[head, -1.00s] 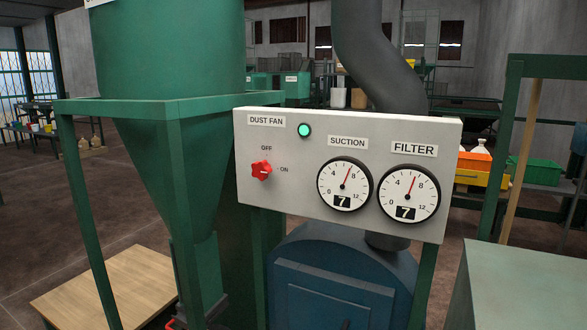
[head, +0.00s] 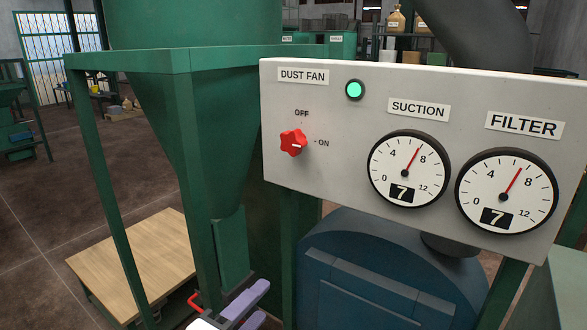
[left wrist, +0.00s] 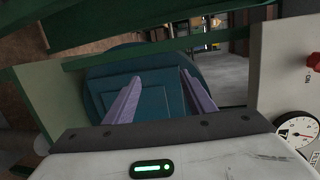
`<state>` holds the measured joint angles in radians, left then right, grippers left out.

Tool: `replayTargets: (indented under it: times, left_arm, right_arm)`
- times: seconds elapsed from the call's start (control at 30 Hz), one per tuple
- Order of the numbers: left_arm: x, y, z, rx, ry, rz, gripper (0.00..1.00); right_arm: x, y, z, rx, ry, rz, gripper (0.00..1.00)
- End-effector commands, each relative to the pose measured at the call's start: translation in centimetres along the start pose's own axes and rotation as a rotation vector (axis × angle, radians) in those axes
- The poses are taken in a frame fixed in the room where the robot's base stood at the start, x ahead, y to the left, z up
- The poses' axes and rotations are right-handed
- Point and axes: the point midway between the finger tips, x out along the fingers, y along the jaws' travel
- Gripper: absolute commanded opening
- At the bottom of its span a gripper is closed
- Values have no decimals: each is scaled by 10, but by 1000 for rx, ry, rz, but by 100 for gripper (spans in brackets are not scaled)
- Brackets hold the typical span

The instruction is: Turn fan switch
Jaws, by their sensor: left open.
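The red fan knob (head: 292,143) is on the light grey panel (head: 340,160), under the DUST FAN label (head: 303,76). OFF is marked above it and ON to its right; its white mark points right, towards ON. The green lamp (head: 355,90) is lit. My left gripper (head: 262,300) is open and empty at the bottom of the head view, well below the knob and apart from it. Its two purple fingers are spread in the left wrist view (left wrist: 161,74), where the knob (left wrist: 314,61) shows at the right edge. My right gripper is not in view.
The suction gauge (head: 408,168) and filter gauge (head: 506,190) both show 7. A green hopper frame (head: 190,150) stands left of the panel. A blue rounded housing (head: 380,280) is below it. A wooden-topped low table (head: 135,260) is at lower left.

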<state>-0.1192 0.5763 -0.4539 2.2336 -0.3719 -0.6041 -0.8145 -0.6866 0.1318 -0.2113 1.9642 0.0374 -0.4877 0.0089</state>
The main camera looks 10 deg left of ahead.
Motion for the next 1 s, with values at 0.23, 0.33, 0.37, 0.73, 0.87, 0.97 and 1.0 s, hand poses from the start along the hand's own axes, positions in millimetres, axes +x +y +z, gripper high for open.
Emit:
replayTargets:
  times: [0.23, 0.33, 0.37, 0.73, 0.87, 0.97, 1.0]
  left_arm:
    - [-28, -172, 3, 1036, -169, -398, 50]
    - [-46, -206, 1, 1268, -263, -477, 50]
    - [-50, -212, 1, 1315, -285, -491, 50]
    - [-53, -231, 1, 1446, -367, -532, 50]
    - [-48, -234, 1, 1440, -370, -533, 50]
    - [-44, -237, 0, 1442, -367, -534, 50]
    - [-43, -238, -1, 1442, -366, -534, 50]
  right_arm:
    - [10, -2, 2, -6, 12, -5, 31]
    - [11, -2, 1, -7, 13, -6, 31]
    - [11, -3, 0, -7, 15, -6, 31]
    - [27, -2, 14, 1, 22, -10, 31]
    - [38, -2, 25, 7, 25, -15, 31]
    - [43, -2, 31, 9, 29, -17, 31]
    - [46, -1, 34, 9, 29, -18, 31]
